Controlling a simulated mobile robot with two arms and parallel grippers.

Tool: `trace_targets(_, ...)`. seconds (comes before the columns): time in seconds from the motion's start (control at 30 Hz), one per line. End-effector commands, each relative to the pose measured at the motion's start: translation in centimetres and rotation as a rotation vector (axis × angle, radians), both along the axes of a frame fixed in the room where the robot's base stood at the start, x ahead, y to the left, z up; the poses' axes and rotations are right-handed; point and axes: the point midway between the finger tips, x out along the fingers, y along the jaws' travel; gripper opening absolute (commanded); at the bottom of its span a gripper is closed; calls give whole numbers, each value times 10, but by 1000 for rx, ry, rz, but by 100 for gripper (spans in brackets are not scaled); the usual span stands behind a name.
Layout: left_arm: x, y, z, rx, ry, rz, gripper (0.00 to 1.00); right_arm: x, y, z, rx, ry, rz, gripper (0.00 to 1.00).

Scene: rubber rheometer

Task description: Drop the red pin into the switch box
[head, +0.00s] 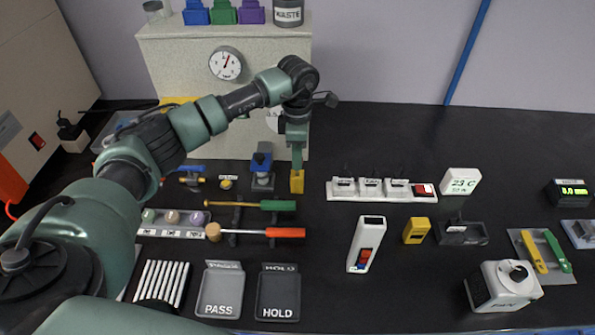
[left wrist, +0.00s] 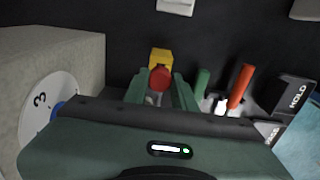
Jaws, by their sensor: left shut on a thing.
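My left gripper (head: 297,163) points down at the middle back of the bench. In the left wrist view it (left wrist: 160,92) is shut on the red pin (left wrist: 160,78), whose round red top shows between the fingers. A small yellow block (head: 297,182) is directly below the fingertips; it also shows just beyond the pin in the left wrist view (left wrist: 160,57). It looks like the switch box, but I cannot tell for sure. Whether the pin touches it or is inside it is hidden. The pin cannot be made out in the head view. My right gripper is not in view.
A blue-and-grey device (head: 262,170) stands close left of the yellow block. Screwdrivers (head: 285,232) lie on a rack in front. A white socket strip (head: 382,190) is to the right. The pale cabinet (head: 170,70) stands behind. The right rear bench is clear.

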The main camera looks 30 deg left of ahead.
Motion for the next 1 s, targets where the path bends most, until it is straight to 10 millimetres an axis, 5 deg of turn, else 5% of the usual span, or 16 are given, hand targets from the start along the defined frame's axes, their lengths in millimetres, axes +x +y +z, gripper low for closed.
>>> trace_targets(0.63,0,0,48,1,0,1,0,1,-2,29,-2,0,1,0)
trace_targets(1.0,0,0,51,1,0,-1,0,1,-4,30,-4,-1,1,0)
